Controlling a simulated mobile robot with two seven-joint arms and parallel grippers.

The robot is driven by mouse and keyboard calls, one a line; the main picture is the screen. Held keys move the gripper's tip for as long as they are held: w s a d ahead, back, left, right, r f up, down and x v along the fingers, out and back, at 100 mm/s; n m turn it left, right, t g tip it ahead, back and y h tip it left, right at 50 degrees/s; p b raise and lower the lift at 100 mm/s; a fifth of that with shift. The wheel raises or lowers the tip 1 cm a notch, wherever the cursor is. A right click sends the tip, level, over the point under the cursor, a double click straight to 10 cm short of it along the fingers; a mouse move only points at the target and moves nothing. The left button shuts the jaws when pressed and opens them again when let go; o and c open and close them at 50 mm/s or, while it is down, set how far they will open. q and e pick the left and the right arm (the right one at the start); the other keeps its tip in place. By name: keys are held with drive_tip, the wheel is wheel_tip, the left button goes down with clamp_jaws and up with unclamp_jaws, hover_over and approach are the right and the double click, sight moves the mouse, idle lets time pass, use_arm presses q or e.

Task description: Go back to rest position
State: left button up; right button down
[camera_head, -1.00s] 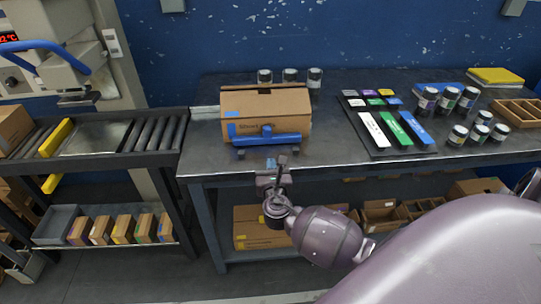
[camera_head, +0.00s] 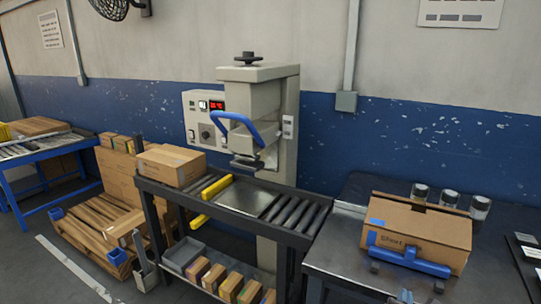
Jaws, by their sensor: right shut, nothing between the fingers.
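My right gripper (camera_head: 405,298) shows only as a small tip at the bottom edge, at the front of the dark worktable, below the blue tape holder. It is shut and empty, and the rest of that arm is out of the picture. My left gripper is not in view.
A sealing machine (camera_head: 262,140) with a blue handle stands over a roller conveyor (camera_head: 292,212). A carton (camera_head: 171,165) sits at the conveyor's left end. Small boxes (camera_head: 231,285) line its lower shelf. A pallet (camera_head: 90,235) and blue table (camera_head: 50,150) are left; grey floor lies between.

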drive_tip(key=s+a+f+m+g+y, duration=0.1)
drive_tip(key=s+a+f+m+y, duration=0.2)
drive_tip(key=m, duration=0.6)
drive_tip(key=s+a+f+m+g+y, duration=0.1)
drive_tip(key=s+a+m+y, duration=0.2)
drive_tip(key=a+m+y, duration=0.45)
drive_tip(key=s+d+f+m+g+h, duration=0.1)
drive_tip(key=s+f+m, duration=0.2)
drive_tip(key=s, duration=0.6)
drive_tip(key=s+d+f+m+g+h, duration=0.1)
drive_tip(key=s+f+m, duration=0.2)
drive_tip(key=s+m, duration=0.4)
drive_tip(key=s, duration=0.3)
drive_tip(key=shift+s+f, duration=0.15)
drive_tip(key=shift+f, duration=0.25)
drive_tip(key=shift+d, duration=0.1)
